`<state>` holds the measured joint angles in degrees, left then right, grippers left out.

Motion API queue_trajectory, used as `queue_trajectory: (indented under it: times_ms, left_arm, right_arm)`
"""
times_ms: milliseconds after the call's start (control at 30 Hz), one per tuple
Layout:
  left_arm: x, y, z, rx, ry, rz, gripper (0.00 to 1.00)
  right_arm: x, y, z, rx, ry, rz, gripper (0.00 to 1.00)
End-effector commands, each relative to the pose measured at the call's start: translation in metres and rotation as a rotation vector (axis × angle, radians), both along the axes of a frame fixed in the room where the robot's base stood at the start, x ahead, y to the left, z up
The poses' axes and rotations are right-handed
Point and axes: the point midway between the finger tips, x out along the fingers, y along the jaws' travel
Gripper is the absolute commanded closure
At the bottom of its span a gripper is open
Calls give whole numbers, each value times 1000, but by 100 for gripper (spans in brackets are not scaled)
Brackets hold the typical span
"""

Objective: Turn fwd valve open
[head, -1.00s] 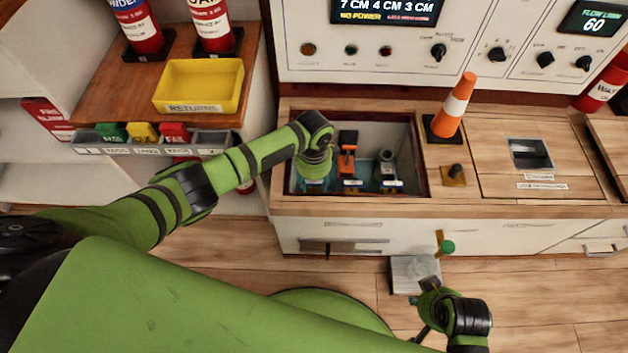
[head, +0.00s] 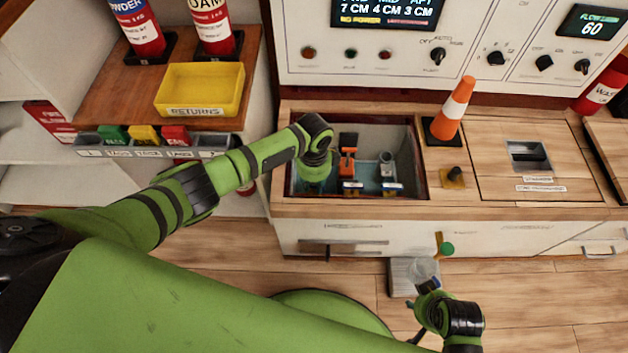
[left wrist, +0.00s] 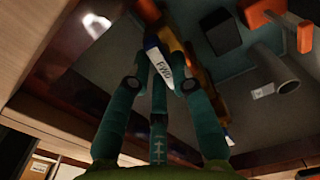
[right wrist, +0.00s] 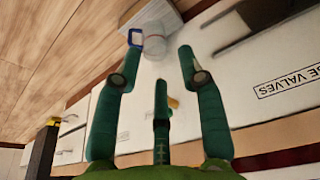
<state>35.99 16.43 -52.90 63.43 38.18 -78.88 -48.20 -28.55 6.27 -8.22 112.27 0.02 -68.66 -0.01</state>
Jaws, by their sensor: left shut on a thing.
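My left gripper (head: 313,182) reaches down into the left end of the recessed well, where the fwd valve sits. In the left wrist view its two fingers (left wrist: 162,80) straddle a white tag marked FWD (left wrist: 165,68) and are shut on the fwd valve. A yellow-orange part of the fwd valve (left wrist: 205,78) shows by the right finger; the rest is hidden by the fingers and tag. My right gripper (right wrist: 160,50) is open and empty in front of the cabinet; in the head view it is low at right (head: 430,290).
An orange-handled valve (head: 347,160) and a grey pipe stub (head: 387,165) stand right of my left gripper in the well. The well's wooden rim (head: 350,204) surrounds it closely. An orange cone (head: 453,110) stands to the right. A clear cup (head: 424,272) is beside my right gripper.

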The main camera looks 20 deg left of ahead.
Motion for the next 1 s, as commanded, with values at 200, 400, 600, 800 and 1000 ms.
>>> queue_trajectory:
  times_ms: [200,400,600,800,1000]
  left_arm:
    - [-1,0,2,-1,2,-191,100]
    - [0,1,1,-1,1,-382,100]
    - [0,2,0,-1,1,-571,100]
    - [1,2,0,-2,0,-762,100]
    - [1,3,0,-2,0,-952,100]
  right_arm:
    - [-5,0,-15,-1,15,1,60]
    - [-9,-1,-25,-1,21,2,60]
    - [-11,-1,-30,-2,24,2,60]
    - [-11,-1,-31,-2,24,3,60]
    - [-10,0,-30,-2,24,3,60]
